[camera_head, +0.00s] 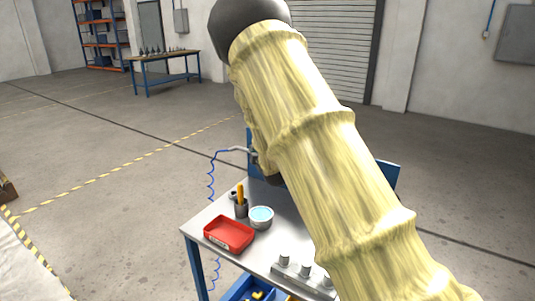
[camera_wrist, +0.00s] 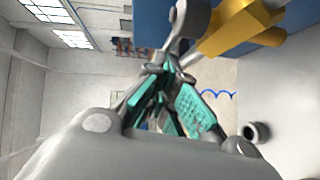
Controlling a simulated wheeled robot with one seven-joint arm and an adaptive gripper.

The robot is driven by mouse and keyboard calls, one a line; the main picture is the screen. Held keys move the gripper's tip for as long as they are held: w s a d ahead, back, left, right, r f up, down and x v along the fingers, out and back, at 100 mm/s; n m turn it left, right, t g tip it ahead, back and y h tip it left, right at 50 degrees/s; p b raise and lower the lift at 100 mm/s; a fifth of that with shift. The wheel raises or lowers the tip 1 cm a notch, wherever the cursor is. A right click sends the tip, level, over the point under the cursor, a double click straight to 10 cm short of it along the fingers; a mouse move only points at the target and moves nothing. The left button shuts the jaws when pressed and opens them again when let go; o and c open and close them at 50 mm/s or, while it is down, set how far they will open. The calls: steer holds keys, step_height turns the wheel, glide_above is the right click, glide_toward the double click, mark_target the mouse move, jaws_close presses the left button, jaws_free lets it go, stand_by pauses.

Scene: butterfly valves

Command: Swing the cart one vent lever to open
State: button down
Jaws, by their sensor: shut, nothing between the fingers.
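My gripper (camera_wrist: 165,68) is shut and empty in the wrist view, its teal-padded fingers drawn together. Just beyond the fingertips is a grey rounded metal part (camera_wrist: 184,22), close to them; I cannot tell whether they touch. A yellow part (camera_wrist: 238,28), which may be the vent lever or its valve, lies right of it in front of a blue panel (camera_wrist: 152,25). In the head view my arm covers the middle of the cart (camera_head: 195,229) and most of its blue back panel (camera_head: 388,174). The lever and my fingertips cannot be made out there.
The cart top holds a red tray (camera_head: 229,234), a bowl (camera_head: 261,217), a cup with a yellow item (camera_head: 241,206) and a grey block with knobs (camera_head: 301,276). A coiled blue cord (camera_head: 211,179) hangs at its left. Open floor lies left; a workbench (camera_head: 165,59) stands far back.

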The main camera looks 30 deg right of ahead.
steer(key=shift+w+d+r, duration=0.1)
steer(key=shift+w+r, duration=0.1)
stand_by(0.3)
